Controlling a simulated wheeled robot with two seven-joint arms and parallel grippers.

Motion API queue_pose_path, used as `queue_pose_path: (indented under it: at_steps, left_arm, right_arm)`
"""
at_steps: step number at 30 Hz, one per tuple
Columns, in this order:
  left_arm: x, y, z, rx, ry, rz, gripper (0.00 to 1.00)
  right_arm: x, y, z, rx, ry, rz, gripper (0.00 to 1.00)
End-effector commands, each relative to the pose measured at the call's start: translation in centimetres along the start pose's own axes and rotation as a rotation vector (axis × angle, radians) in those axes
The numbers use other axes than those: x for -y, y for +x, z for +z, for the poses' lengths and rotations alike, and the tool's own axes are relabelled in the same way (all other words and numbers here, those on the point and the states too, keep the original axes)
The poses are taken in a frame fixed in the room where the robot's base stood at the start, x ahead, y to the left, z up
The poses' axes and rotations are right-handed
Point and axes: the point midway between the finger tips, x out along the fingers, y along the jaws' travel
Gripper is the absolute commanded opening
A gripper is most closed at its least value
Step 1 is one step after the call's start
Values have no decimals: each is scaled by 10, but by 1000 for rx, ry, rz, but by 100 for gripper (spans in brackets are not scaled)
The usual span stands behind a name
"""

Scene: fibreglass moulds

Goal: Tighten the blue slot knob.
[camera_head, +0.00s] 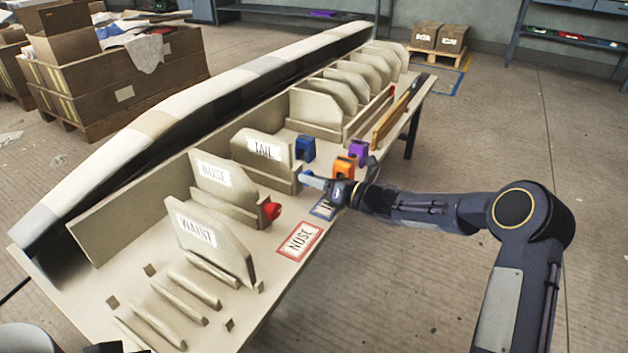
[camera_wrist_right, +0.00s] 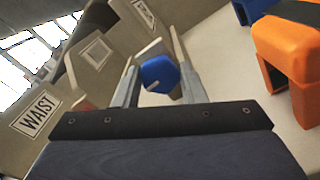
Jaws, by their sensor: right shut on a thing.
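The blue slot knob (camera_wrist_right: 160,75) shows in the right wrist view between the two fingers of my right gripper (camera_wrist_right: 158,82). The fingers are shut on its sides. In the head view my right gripper (camera_head: 316,181) reaches in from the right to the front end of the TAIL slot, and its fingers hide most of the knob. The TAIL board (camera_head: 264,149) stands upright in that slot behind the knob. My left gripper is not in view; only dark parts show at the lower left edge.
A blue clamp (camera_head: 305,149), an orange clamp (camera_head: 343,168) and a purple clamp (camera_head: 358,150) stand close to my right gripper. A red knob (camera_head: 271,211) is on the NOSE slot. NOSE (camera_head: 226,181) and WAIST (camera_head: 213,240) boards stand nearer. The long mould (camera_head: 190,105) lies behind.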

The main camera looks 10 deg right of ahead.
Motion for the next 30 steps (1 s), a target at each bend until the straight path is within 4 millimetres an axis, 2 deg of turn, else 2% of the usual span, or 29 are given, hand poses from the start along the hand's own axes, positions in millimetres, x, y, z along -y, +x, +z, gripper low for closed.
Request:
queue_pose_path:
  at_steps: [2, 3, 8, 16, 19, 30]
  left_arm:
    - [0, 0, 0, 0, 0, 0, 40]
    - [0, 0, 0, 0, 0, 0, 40]
    - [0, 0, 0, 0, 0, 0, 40]
    - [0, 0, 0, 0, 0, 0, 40]
    - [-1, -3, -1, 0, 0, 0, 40]
    - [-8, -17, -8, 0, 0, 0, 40]
  right_arm:
    - [0, 0, -1, -2, 0, 0, 14]
    - [0, 0, -1, -2, -1, 0, 38]
    - [0, 0, -1, -2, -1, 0, 59]
    - [0, -1, 0, -1, -1, -1, 59]
    - [0, -8, 1, -1, -1, -3, 59]
    - [0, -66, 1, -1, -1, -4, 59]
